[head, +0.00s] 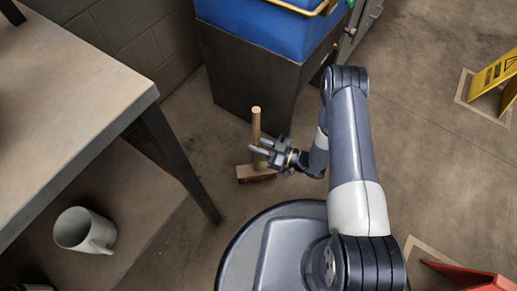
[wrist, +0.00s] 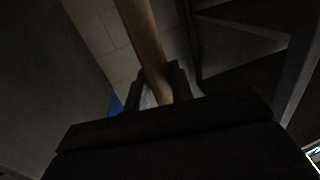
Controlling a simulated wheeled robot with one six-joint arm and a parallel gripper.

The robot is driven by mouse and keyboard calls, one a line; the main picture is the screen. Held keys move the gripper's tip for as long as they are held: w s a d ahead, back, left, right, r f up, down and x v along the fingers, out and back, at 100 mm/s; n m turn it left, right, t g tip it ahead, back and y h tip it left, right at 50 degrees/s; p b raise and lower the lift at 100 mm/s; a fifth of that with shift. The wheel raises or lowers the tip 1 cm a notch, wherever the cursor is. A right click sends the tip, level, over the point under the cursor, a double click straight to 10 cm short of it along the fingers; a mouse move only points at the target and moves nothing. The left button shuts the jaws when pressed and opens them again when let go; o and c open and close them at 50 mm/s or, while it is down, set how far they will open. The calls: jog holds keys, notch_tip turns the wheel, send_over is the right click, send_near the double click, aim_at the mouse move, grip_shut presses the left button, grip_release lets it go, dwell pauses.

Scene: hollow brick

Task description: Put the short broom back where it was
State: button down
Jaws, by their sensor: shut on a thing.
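The short broom (head: 256,127) stands upright in the head view, with a pale wooden handle and a reddish-brown head (head: 256,173) at the bottom. It is in front of the dark cabinet, and its head is at or just above the concrete floor; I cannot tell which. My gripper (head: 259,151) is shut on the handle, low down near the head. In the wrist view the handle (wrist: 144,35) runs up between the dark fingers (wrist: 157,88). The broom head is out of the wrist view.
A dark cabinet (head: 245,75) bearing a blue bin (head: 265,28) stands just behind the broom. A yellow sign (head: 495,75) and red object (head: 468,278) are at right.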

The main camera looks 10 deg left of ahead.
jog(key=shift+f, duration=0.9)
jog(key=c, duration=1.2)
grip_release()
jog(key=shift+c, duration=0.2)
jog(key=s+d+p, duration=0.2)
jog(key=d, duration=0.9)
jog(key=shift+s+d+p, duration=0.15)
jog(key=shift+d+p, duration=0.15)
jog(key=shift+d, duration=0.1)
jog(key=shift+a, duration=0.15)
